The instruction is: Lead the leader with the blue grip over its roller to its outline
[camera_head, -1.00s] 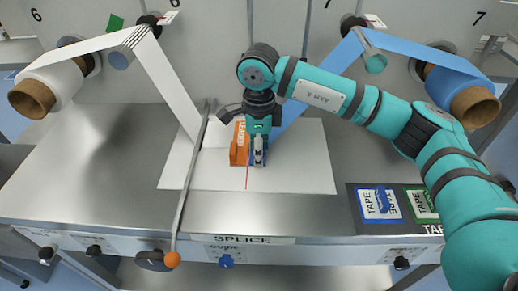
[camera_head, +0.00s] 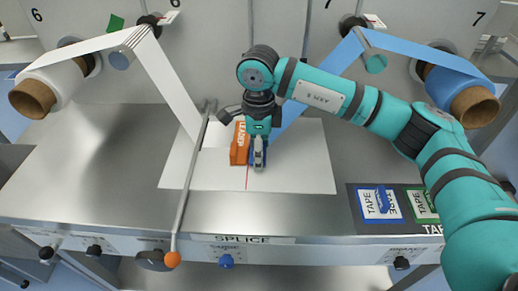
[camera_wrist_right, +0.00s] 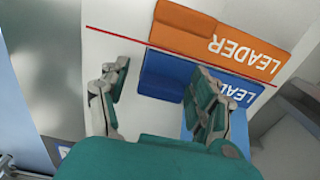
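The blue leader grip (camera_wrist_right: 165,75) lies on the white splice plate beside the orange leader grip (camera_wrist_right: 205,38); both carry white LEADER lettering. In the head view the blue grip (camera_head: 251,157) is mostly hidden under my right gripper (camera_head: 259,160), just right of the orange one (camera_head: 239,145). In the wrist view my right gripper (camera_wrist_right: 158,78) has its fingers apart. One finger is left of the blue grip and the other overlaps its lettering; contact cannot be told. A blue web (camera_head: 296,120) runs down from the roller (camera_head: 375,63) behind the gripper. My left gripper is out of view.
A white web (camera_head: 165,85) comes down at left from a roller (camera_head: 121,57). A long lever (camera_head: 188,185) with an orange knob crosses the plate's left side. The plate (camera_head: 300,170) is bare at right. Tape pads (camera_head: 379,203) lie at front right.

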